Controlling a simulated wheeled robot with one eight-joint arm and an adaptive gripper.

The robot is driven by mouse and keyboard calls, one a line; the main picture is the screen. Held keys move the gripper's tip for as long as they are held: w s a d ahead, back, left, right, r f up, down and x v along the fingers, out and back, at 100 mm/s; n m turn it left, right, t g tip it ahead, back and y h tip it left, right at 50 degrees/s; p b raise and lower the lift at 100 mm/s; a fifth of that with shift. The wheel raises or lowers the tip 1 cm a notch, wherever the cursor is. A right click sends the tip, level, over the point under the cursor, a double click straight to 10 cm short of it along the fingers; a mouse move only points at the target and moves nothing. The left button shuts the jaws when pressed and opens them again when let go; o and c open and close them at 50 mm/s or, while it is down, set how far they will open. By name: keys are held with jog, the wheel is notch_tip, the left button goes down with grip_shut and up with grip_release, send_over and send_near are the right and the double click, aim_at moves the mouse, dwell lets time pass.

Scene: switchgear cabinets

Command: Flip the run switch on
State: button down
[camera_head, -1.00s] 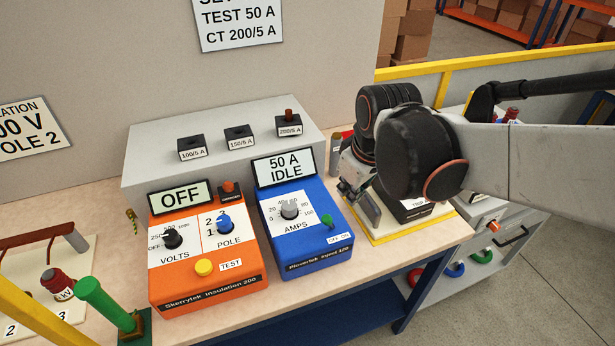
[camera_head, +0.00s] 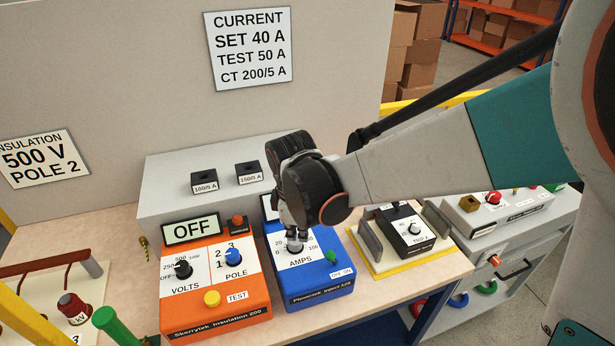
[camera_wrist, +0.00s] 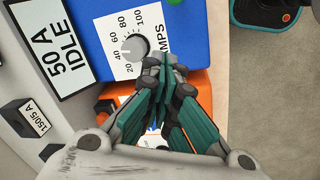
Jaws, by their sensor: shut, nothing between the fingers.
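The blue injection tester (camera_head: 320,287) stands on the bench. Its small green toggle (camera_head: 331,256), above an OFF ON label (camera_head: 341,273), is the run switch. My gripper (camera_head: 293,246) is shut and empty, pointing down over the tester at the grey AMPS knob, left of the toggle. The knob (camera_wrist: 133,46) shows in the wrist view just beyond the shut fingertips (camera_wrist: 165,72); I cannot tell whether they touch it. The tester's display (camera_wrist: 64,48) reads 50 A IDLE.
The orange insulation tester (camera_head: 215,313) stands close on the left, its display reading OFF. A grey box (camera_head: 165,185) with CT blocks is behind. A black relay (camera_head: 412,232) on a yellow-edged base is to the right.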

aim_at(332, 258)
jog(key=f, duration=0.3)
jog(key=w+f+b, duration=0.1)
jog(key=f, duration=0.5)
jog(key=shift+w+d+f+b, duration=0.15)
jog(key=shift+w+f+b, duration=0.1)
jog(key=shift+b, duration=0.15)
jog(key=shift+d+f, duration=0.1)
jog(key=shift+d, duration=0.15)
jog(key=shift+s+d+r, duration=0.15)
jog(key=shift+d+r, duration=0.05)
jog(key=shift+d, duration=0.35)
jog(key=shift+s+d+r, duration=0.1)
jog(key=shift+d+r, duration=0.15)
jog(key=shift+d, duration=0.25)
jog(key=shift+s+d+r, duration=0.15)
jog(key=shift+d+r, duration=0.05)
jog(key=shift+d, duration=0.35)
